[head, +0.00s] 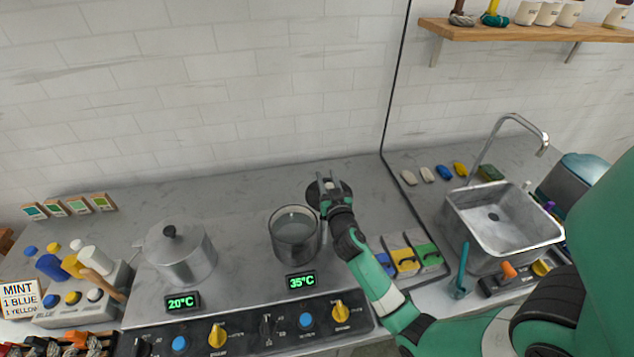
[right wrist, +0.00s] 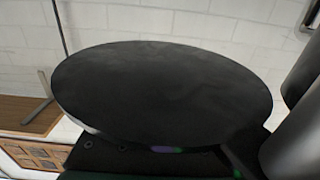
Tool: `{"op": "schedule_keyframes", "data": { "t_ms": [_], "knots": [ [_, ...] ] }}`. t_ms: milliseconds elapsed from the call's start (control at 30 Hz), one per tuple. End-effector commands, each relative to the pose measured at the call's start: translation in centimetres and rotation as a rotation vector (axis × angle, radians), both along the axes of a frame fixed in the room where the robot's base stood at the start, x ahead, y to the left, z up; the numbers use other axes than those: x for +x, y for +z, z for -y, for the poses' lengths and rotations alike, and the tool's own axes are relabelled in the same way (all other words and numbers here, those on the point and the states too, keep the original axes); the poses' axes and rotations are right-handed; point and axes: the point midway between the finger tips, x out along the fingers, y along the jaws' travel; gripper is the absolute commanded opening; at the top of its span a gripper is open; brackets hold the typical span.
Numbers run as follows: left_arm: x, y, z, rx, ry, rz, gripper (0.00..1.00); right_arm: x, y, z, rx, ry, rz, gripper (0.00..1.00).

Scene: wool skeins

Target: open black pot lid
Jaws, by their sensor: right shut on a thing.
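The dark pot (head: 294,251) stands on the right burner with its top open, and greyish liquid shows inside. Its black round lid (head: 313,192) is off the pot, just behind and to the right of its rim, at my right gripper (head: 334,186). My right gripper is shut on the lid. In the right wrist view the lid (right wrist: 160,95) fills the middle as a large dark disc. How the fingers meet the lid is hidden. My left gripper is not in view.
A silver pot (head: 183,262) with its lid on stands to the left. A sink (head: 500,250) with a tap is at the right, below a wooden shelf (head: 540,34). Coloured packets (head: 405,260) lie by my right arm. The counter behind the pots is clear.

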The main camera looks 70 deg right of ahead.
Motion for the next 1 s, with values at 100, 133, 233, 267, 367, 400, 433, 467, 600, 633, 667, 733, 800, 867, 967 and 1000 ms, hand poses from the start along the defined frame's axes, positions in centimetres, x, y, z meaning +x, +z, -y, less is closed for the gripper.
{"op": "schedule_keyframes", "data": {
  "t_ms": [100, 133, 233, 267, 367, 400, 433, 467, 600, 633, 667, 733, 800, 867, 967, 1000],
  "knots": [
    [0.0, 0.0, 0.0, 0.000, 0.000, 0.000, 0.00, 0.1, 0.0, 0.0, 0.001, 0.001, 0.000, 0.40],
    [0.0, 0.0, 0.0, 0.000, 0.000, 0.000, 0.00, 0.1, 0.0, 0.0, 0.001, 0.002, 0.000, 0.45],
    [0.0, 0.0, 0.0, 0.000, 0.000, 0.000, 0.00, 0.1, 0.0, 0.0, 0.001, 0.002, 0.000, 0.63],
    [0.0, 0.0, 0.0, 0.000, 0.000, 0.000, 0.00, 0.1, 0.0, 0.0, 0.001, 0.002, 0.000, 0.66],
    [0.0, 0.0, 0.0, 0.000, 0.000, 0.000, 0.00, 0.1, 0.0, 0.0, 0.001, 0.002, 0.000, 0.66],
    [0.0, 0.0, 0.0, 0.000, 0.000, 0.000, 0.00, 0.1, 0.0, 0.0, 0.001, 0.002, 0.000, 0.66],
    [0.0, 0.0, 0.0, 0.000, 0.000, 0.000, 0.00, 0.1, 0.0, 0.0, 0.001, 0.002, 0.000, 0.66],
    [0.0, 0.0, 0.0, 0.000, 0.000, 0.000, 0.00, 0.1, 0.0, 0.0, 0.001, 0.002, 0.000, 0.66],
    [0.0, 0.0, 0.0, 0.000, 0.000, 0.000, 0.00, -0.1, -0.1, -0.5, 0.001, 0.003, 0.000, 0.66],
    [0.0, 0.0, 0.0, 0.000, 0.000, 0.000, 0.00, -0.2, -0.1, -0.7, 0.001, 0.004, 0.000, 0.66],
    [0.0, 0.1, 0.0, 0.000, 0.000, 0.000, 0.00, -0.4, -0.1, -1.1, 0.001, 0.005, 0.000, 0.66],
    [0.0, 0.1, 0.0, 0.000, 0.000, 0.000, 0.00, -1.0, -0.1, -2.1, 0.002, 0.004, -0.001, 0.66],
    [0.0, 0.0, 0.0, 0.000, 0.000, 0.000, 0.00, -1.7, -0.2, -3.6, 0.001, 0.006, -0.003, 0.66],
    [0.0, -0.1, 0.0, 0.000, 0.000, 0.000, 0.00, -2.5, -0.2, -4.9, 0.001, 0.006, -0.002, 0.66],
    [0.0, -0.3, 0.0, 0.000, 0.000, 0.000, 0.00, -3.6, -0.3, -7.0, 0.002, 0.007, -0.002, 0.66],
    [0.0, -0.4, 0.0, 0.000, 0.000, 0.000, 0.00, -4.1, -0.2, -7.8, 0.001, 0.006, -0.002, 0.66]
  ]
}}
